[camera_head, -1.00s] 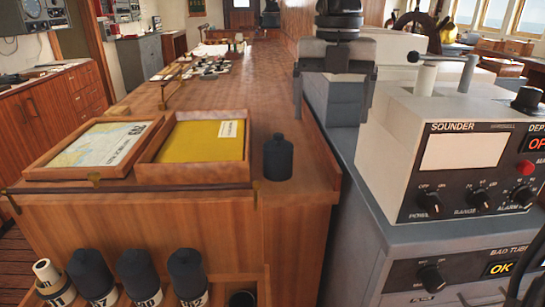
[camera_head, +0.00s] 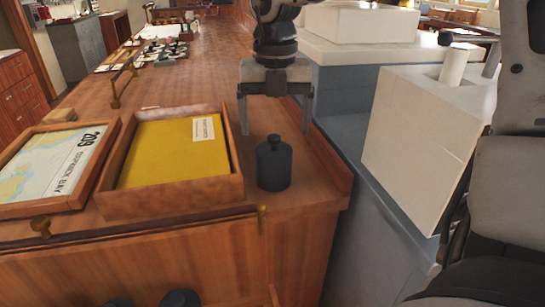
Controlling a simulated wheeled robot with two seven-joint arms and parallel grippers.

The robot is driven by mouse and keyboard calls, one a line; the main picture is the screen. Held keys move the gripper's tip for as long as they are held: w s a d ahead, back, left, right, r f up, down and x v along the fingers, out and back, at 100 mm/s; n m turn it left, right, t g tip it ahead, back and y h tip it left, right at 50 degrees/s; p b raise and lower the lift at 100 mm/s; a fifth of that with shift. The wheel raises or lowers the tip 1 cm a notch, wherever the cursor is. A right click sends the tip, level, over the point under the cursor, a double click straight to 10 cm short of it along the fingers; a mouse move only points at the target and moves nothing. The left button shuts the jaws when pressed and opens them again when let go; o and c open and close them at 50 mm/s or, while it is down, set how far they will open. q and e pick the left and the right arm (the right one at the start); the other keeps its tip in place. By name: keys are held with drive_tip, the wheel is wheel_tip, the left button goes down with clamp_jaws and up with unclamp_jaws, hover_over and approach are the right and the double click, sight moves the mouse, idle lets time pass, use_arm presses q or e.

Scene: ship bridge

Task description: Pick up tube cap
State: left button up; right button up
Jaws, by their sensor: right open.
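A dark tube cap (camera_head: 274,167) with a narrow knob on top stands upright on the wooden counter, near its front right corner. My right gripper (camera_head: 275,128) is open and points down, with nothing between its fingers. In the picture its fingertips lie just above the cap, one to each side of the knob. They look apart from the cap; how far behind or above it they are is hard to tell. My left gripper is not in view.
A wooden tray (camera_head: 174,195) with a yellow folder (camera_head: 172,150) lies left of the cap, beside a framed chart (camera_head: 50,170). A raised wooden edge runs along the counter's right side. A white-topped console (camera_head: 420,140) stands at the right. Dark caps (camera_head: 180,298) show below.

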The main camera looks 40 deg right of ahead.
sight(274, 148)
drive_tip(key=f, duration=0.4)
drive_tip(key=f+p, duration=0.1)
drive_tip(key=f, duration=0.3)
drive_tip(key=shift+s+a+f, duration=0.1)
drive_tip(key=shift+s+a, duration=0.05)
drive_tip(key=shift+a, duration=0.05)
drive_tip(key=c, duration=1.1)
